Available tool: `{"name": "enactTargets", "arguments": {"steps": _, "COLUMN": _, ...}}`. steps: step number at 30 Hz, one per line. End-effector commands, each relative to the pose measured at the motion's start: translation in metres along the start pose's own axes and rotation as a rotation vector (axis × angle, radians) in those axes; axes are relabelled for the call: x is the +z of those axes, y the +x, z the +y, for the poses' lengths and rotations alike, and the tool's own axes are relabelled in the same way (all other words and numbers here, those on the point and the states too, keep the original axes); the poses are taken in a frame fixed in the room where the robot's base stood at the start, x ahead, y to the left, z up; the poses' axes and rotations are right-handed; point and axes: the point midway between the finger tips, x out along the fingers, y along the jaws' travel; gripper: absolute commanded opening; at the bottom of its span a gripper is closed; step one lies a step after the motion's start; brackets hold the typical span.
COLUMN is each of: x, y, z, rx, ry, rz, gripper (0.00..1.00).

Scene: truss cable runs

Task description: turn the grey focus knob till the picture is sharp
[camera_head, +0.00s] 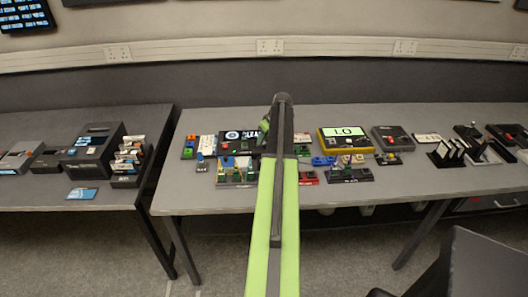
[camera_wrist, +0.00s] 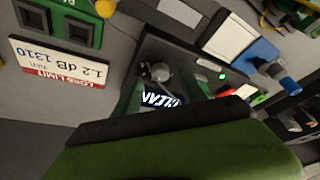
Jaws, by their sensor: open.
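The grey focus knob (camera_wrist: 161,73) shows in the wrist view on the top of a dark device (camera_wrist: 185,50), in the gap ahead of my gripper (camera_wrist: 160,88). My gripper is open, its two greenish fingers on either side of the knob's area; I cannot tell whether they touch it. The device's screen (camera_wrist: 165,98) shows white lettering, partly hidden by my gripper. My gripper (camera_head: 264,130) is mostly hidden behind my arm there.
A white card (camera_wrist: 60,62) reading 1.2 dB 1310 lies beside the device. A green connector block (camera_wrist: 70,20) and a blue part (camera_wrist: 258,58) are close by. A yellow meter (camera_head: 344,140) reading LO stands to the right. The table's front strip (camera_head: 200,200) is clear.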

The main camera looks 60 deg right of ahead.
Motion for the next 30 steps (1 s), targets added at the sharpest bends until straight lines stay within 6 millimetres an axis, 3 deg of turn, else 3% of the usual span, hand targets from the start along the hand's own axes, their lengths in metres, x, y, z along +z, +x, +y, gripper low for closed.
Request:
{"name": "enactTargets", "arguments": {"steps": 1, "x": 0.0026, "y": 0.0177, "z": 0.0006, "rx": 0.000, "ry": 0.000, "rz": 0.000, "gripper": 0.49}}
{"name": "enactTargets", "arguments": {"steps": 3, "x": 0.0019, "y": 0.0243, "z": 0.0006, "rx": 0.000, "ry": 0.000, "rz": 0.000, "gripper": 0.49}}
{"name": "enactTargets", "arguments": {"steps": 13, "x": 0.0002, "y": 0.0248, "z": 0.0005, "rx": 0.000, "ry": 0.001, "rz": 0.000, "gripper": 0.48}}
{"name": "enactTargets", "arguments": {"steps": 24, "x": 0.0005, "y": 0.0247, "z": 0.0010, "rx": 0.001, "ry": 0.002, "rz": 0.000, "gripper": 0.00}}
{"name": "enactTargets", "arguments": {"steps": 30, "x": 0.0011, "y": 0.0246, "z": 0.0002, "rx": 0.011, "ry": 0.025, "rz": -0.001, "gripper": 0.00}}
